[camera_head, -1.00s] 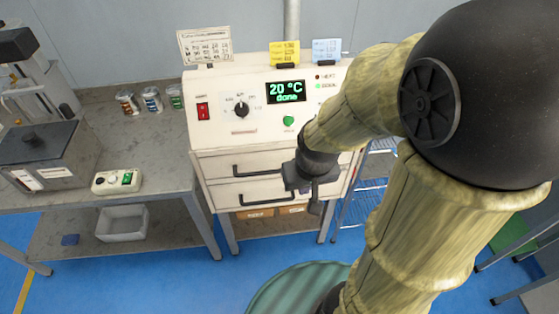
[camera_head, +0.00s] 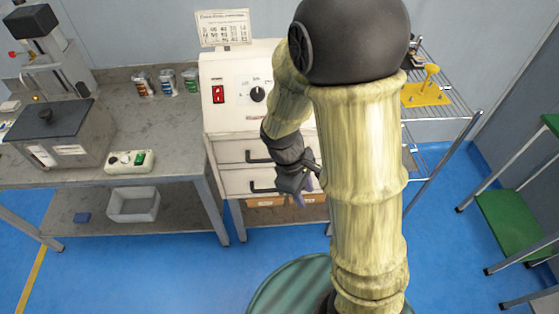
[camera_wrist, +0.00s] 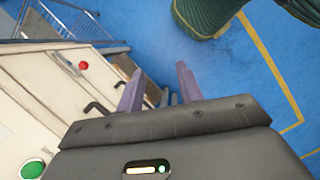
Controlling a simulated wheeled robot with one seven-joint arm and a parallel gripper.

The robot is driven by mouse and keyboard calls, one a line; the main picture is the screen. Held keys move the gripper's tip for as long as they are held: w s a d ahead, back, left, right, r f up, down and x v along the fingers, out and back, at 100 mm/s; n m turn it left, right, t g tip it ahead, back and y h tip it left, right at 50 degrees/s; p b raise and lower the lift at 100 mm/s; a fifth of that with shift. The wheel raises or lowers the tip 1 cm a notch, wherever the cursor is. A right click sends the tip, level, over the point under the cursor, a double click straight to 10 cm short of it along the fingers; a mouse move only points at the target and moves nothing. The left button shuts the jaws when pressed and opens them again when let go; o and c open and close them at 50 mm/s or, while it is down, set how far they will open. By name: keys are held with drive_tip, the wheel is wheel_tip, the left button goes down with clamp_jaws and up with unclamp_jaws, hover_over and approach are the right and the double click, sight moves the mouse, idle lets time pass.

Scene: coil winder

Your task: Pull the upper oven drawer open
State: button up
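The white oven (camera_head: 228,121) stands in the middle of the head view with two drawers in its lower front. The upper drawer (camera_head: 229,152) looks closed, and its black bar handle (camera_head: 258,159) is partly behind my arm. The lower drawer (camera_head: 236,184) also looks closed, with a similar handle (camera_head: 262,189). My gripper (camera_head: 303,192) hangs in front of the drawers' right part, tilted downward. In the wrist view its two purple fingers (camera_wrist: 159,88) are apart. A dark handle end (camera_wrist: 96,106) shows beside the left finger; I cannot tell which drawer's.
A grey workbench (camera_head: 180,160) with a dark box (camera_head: 45,130) stands left of the oven. A wire shelf (camera_head: 450,100) is to the right, with a green stool (camera_head: 515,220) farther right. Blue floor (camera_head: 170,265) is clear in front of the workbench.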

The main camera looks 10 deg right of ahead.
drive_tip(key=w+a+f+n+t+h+b, duration=0.1)
drive_tip(key=w+a+f+n+h, duration=0.1)
drive_tip(key=f+n+h, duration=0.45)
drive_tip(key=w+a+f+n+t+h+b, duration=0.1)
drive_tip(key=w+a+f+n+h, duration=0.15)
drive_tip(key=n, duration=0.65)
drive_tip(key=w+a+f+n+t+h+b, duration=0.1)
drive_tip(key=w+a+f+n+t, duration=0.1)
drive_tip(key=a+n+t, duration=0.3)
drive_tip(key=w+a+f+n+t+h+b, duration=0.1)
drive_tip(key=w+a+f+n+t, duration=0.2)
drive_tip(key=a+n+t, duration=0.3)
drive_tip(key=n+t, duration=0.1)
drive_tip(key=n, duration=0.4)
drive_tip(key=shift+a+f+h, duration=0.3)
drive_tip(key=shift+f+h, duration=0.05)
drive_tip(key=shift+h, duration=0.05)
drive_tip(key=shift+w, duration=0.1)
drive_tip(key=p+x, duration=0.3)
drive_tip(key=x, duration=1.4)
drive_tip(key=shift+w+d+r, duration=0.1)
drive_tip(key=shift+d+r, duration=0.05)
drive_tip(key=shift+r, duration=0.05)
